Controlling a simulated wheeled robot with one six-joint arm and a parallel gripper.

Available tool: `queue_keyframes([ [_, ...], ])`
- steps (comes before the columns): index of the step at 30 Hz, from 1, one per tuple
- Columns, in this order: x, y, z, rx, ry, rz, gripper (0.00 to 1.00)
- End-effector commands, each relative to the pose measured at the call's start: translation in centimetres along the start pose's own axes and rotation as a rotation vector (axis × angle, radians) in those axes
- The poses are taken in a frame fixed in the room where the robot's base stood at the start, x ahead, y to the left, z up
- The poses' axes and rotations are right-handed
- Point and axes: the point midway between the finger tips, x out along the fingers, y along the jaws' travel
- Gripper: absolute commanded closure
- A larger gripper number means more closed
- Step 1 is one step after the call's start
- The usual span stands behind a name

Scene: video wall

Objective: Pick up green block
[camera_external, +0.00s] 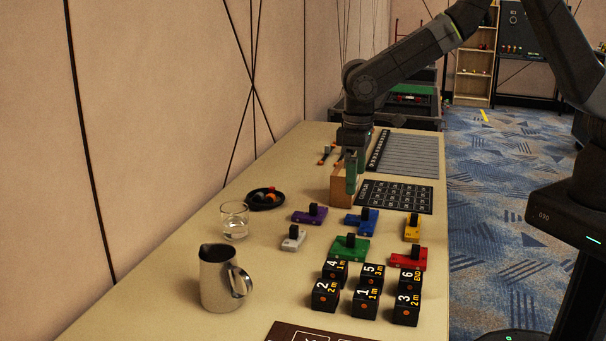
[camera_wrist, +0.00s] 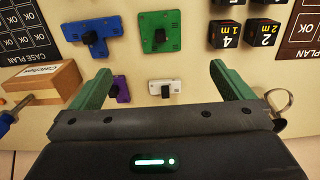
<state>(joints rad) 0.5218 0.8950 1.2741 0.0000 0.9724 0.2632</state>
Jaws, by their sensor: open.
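The green block (camera_external: 350,251) is a flat green piece with a black knob on top, lying on the table in the external view. In the wrist view the green block (camera_wrist: 174,34) is at the top, ahead of my fingertips. My gripper (camera_external: 351,172) hangs over the table beside a wooden box, farther back than the green block. In the wrist view my gripper (camera_wrist: 160,82) has its two green fingers spread wide with nothing held between them. The green block is fully visible and apart from the fingers.
Blue (camera_external: 361,222), purple (camera_external: 309,214), white (camera_external: 293,239), yellow (camera_external: 412,230) and red (camera_external: 407,259) blocks surround it. Several black numbered cubes (camera_external: 365,303) stand in front. A glass (camera_external: 234,221) and a metal pitcher (camera_external: 217,280) are at left. The wooden box (camera_wrist: 40,84) is near the left finger.

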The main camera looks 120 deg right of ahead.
Motion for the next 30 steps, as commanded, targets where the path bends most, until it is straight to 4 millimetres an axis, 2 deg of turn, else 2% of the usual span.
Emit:
queue_keyframes([
  [8,0.0,0.0,0.0,0.0,0.0,0.0,0.0],
  [14,1.2,-0.1,0.3,0.001,0.04,0.006,0.0],
  [30,4.7,-0.7,3.8,0.003,0.326,0.01,0.0],
])
